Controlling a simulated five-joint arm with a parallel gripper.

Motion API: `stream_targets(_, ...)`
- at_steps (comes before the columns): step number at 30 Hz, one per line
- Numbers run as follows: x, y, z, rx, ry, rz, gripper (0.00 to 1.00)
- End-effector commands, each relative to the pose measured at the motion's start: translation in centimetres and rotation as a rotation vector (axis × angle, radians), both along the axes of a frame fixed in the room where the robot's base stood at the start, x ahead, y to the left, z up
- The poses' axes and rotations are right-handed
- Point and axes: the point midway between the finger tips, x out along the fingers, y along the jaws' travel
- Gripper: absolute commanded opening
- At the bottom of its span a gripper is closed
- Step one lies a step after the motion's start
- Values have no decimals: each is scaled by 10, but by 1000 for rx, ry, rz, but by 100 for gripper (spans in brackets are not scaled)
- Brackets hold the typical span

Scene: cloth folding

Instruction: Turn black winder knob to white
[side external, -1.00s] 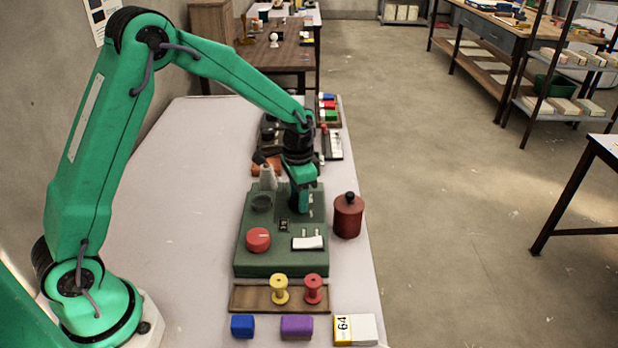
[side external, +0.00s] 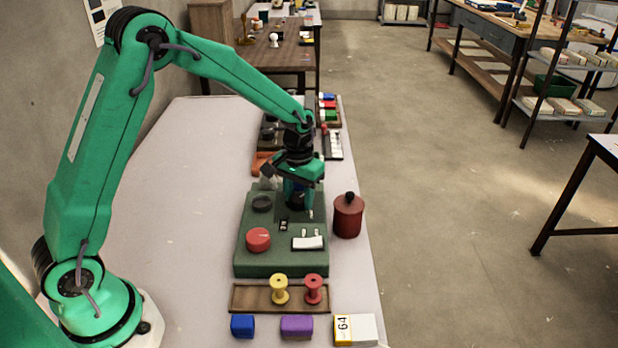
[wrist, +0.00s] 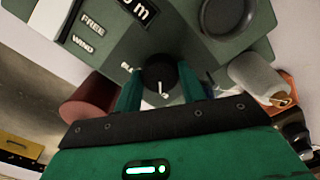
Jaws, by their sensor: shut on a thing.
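The black winder knob (wrist: 160,76) is a small round knob on the green panel, with a white pointer line, in the wrist view. It also shows dark beneath my gripper in the side view (side external: 297,199). My gripper (wrist: 160,84) points down and is shut on this knob, one green finger on each side. The pointer runs toward the gripper's palm side. A partly hidden label starting with "BL" is printed beside the knob. I cannot read a white label around it. The green panel (side external: 255,262) lies flat on the table.
A tray with yellow (side external: 279,289) and red spools (side external: 313,289) lies in front.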

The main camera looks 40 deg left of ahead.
Motion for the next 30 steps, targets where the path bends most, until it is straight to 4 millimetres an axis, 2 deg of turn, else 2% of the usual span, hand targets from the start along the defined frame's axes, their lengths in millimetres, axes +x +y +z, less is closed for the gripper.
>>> stream_targets(9,1,0,1,0,-3,5,17)
stream_targets(10,1,0,1,0,-3,5,42)
stream_targets(13,1,0,1,0,-3,4,62)
stream_targets(23,0,0,1,0,-1,3,62)
stream_targets(30,1,0,15,0,-4,3,62)
